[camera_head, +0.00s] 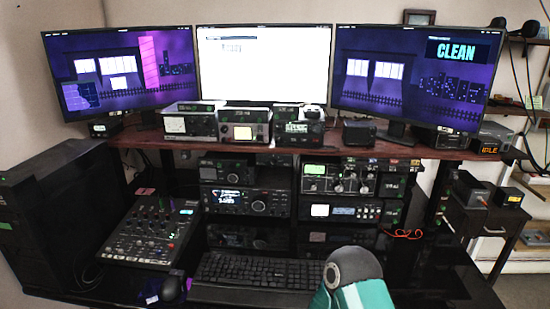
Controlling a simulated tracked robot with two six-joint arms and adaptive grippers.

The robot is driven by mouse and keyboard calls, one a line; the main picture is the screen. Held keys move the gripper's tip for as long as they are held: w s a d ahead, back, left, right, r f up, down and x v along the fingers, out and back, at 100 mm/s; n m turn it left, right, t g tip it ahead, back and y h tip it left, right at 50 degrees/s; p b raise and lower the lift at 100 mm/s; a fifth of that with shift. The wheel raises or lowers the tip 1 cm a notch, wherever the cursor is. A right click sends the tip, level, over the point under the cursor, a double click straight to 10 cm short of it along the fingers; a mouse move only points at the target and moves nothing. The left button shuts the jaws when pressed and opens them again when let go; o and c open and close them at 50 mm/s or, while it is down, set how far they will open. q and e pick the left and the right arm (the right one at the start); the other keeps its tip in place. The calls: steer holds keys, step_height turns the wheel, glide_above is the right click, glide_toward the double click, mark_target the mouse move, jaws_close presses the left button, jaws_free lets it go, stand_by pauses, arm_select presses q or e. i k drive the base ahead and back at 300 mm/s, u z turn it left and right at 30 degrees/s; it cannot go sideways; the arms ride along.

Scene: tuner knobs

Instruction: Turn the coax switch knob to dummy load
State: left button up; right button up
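A black tuner-like unit (340,178) with several round knobs and a small meter sits in the right stack of the rack under the shelf. Its labels are too small to read. I cannot tell which knob is the coax switch knob or where it points. Neither gripper shows. A teal and dark grey rounded part, which looks like one of my arm links, rises at the bottom centre, in front of the keyboard and well short of the tuner.
A keyboard (258,270), a mixer (152,232) and a mouse (171,289) lie on the black desk. A radio with a lit display (246,201) stands left of the tuner. Three monitors stand above the red-brown shelf (440,151).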

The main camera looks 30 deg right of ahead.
mark_target(273, 163)
steer(key=z, duration=1.2)
steer(key=k, duration=0.85)
steer(key=u, duration=0.55)
steer(key=i, duration=0.7)
